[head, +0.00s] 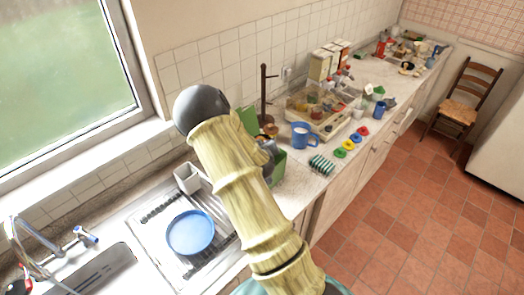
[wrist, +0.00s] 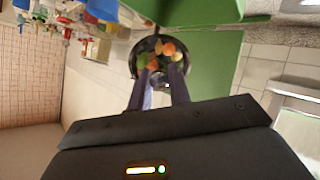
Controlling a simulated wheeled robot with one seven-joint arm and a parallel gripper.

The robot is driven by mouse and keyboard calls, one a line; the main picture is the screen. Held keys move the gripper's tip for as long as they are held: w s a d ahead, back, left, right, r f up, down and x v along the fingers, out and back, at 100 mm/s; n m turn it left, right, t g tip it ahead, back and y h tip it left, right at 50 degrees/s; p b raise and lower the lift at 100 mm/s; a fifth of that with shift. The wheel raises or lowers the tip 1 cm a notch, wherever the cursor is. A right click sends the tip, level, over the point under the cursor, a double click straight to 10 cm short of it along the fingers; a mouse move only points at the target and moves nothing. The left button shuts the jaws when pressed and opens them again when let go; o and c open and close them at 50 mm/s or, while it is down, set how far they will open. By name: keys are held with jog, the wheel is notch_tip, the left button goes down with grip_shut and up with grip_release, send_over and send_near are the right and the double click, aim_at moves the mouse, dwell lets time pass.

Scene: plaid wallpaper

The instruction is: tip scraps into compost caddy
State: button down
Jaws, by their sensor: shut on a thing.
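The green compost caddy (head: 278,168) stands on the counter, partly hidden behind my arm in the head view. A raised green panel, apparently its lid (head: 248,121), shows behind it. In the wrist view the caddy's green surfaces (wrist: 215,70) fill the top and right of centre. My gripper (wrist: 161,76) is shut on a dark round bowl (wrist: 134,58). Orange and green scraps (wrist: 166,48) show within the bowl's rim, close beside the green surfaces. My arm hides the bowl and most of my gripper in the head view.
A blue mug (head: 303,136), a striped sponge (head: 321,164), coloured rings (head: 351,143) and a loaded tray (head: 318,112) lie right of the caddy. A dark upright stand (head: 264,95) is behind.

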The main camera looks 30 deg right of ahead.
jog(key=f+t+h+b, duration=0.1)
jog(key=t+b, duration=0.1)
jog(key=b, duration=0.3)
jog(key=f+t+h+b, duration=0.1)
jog(key=t+b, duration=0.1)
jog(key=b, duration=0.3)
jog(key=shift+s+a+f, duration=0.2)
jog(key=shift+s+f, duration=0.15)
notch_tip(320, 180, down, 3)
jog(key=t+h+b, duration=0.2)
jog(key=t+b, duration=0.2)
jog(key=b, duration=1.3)
jog(key=shift+w+f+t, duration=0.1)
jog(key=shift+t, duration=0.2)
jog(key=shift+b, duration=0.6)
jog(key=shift+t+h, duration=0.3)
dwell(0.6)
